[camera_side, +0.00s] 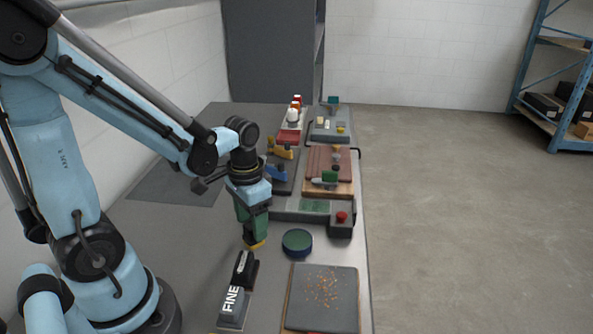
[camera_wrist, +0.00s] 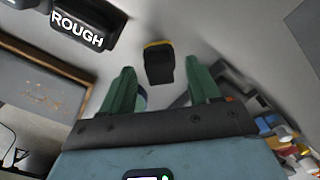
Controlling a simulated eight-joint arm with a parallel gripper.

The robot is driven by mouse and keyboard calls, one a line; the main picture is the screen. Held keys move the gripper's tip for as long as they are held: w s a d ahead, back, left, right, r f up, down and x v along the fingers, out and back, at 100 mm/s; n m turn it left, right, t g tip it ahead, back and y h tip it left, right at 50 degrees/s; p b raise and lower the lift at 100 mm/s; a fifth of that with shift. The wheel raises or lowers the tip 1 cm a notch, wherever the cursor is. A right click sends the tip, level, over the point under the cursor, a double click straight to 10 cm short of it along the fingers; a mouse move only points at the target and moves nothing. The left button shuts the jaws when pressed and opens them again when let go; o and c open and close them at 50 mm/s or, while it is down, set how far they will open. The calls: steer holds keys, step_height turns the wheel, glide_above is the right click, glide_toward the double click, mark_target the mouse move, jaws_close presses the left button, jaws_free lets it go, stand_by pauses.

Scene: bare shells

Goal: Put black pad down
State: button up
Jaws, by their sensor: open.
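The black pad with a yellow edge (camera_wrist: 158,63) shows in the wrist view just past and between my green fingertips. Only its yellow edge (camera_side: 258,244) shows clearly in the side view, low under my fingers near the table. My gripper (camera_side: 252,232) points down with its fingers apart; the wrist view shows the gripper (camera_wrist: 163,82) with a gap on both sides of the pad. I cannot tell whether the pad rests fully on the table.
A black block marked ROUGH (camera_wrist: 82,30) and a block marked FINE (camera_side: 232,306) stand nearby. A round green-topped tin (camera_side: 297,240) is to the right. A dark board with brown specks (camera_side: 340,312) lies at front right. Machinery with a red button (camera_side: 341,216) stands behind.

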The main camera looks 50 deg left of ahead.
step_height(320, 180, up, 10)
steer(key=d+t, duration=0.1)
steer(key=t, duration=0.1)
steer(key=w+d+t, duration=0.1)
steer(key=d+t, duration=0.1)
steer(key=w+d+t, duration=0.1)
steer(key=d+t, duration=0.1)
steer(key=t, duration=0.1)
steer(key=shift+r, duration=0.1)
stand_by(0.5)
stand_by(0.7)
steer(key=shift+o, duration=1.1)
steer(key=shift+a, duration=0.1)
